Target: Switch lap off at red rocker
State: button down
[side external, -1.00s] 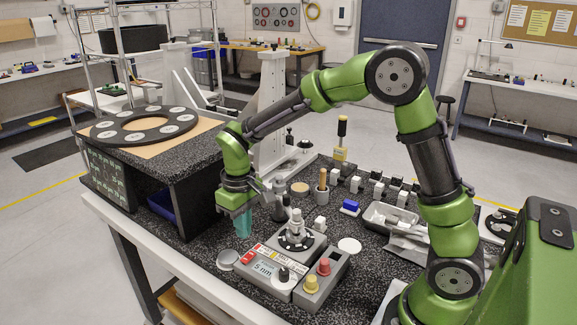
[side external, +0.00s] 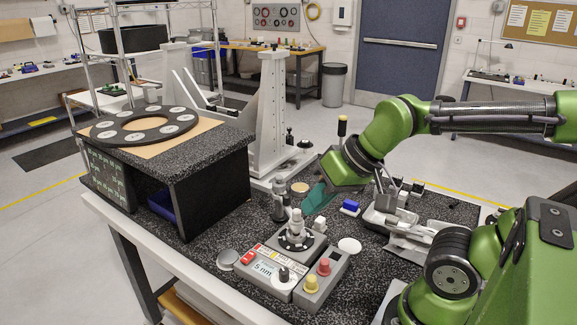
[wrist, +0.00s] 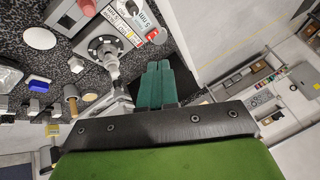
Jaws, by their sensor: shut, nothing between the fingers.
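The lap unit (side external: 262,280) is a low grey box with a "5 nm" display, a black knob and a dark round plate (side external: 283,243) carrying a metal post. The red rocker (side external: 248,257) is at the box's left end, beside a yellow label; which way it is tipped is too small to tell. My gripper (side external: 307,207) has teal fingers, shut and empty, tilted down and left above the bench behind the lap unit. The fingers show side by side in the wrist view (wrist: 157,66), apart from the lap unit.
A grey control box with a red knob (side external: 324,266) and a yellow knob (side external: 311,283) adjoins the lap's right side. A blue block (side external: 350,207) and white disc (side external: 349,245) lie to the right. A black speckled stand (side external: 215,170) rises at left.

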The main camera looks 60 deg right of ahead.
jog(key=shift+s+d+r+t, duration=0.1)
jog(key=shift+s+r+t, duration=0.15)
jog(key=shift+r, duration=0.35)
jog(key=shift+w, duration=0.1)
jog(key=w+f+n+g+h, duration=0.2)
jog(key=w+f, duration=0.4)
jog(key=w, duration=0.7)
jog(key=shift+w+f+n+g, duration=0.15)
jog(key=shift+w+n+g, duration=0.1)
jog(key=shift+n+g, duration=0.7)
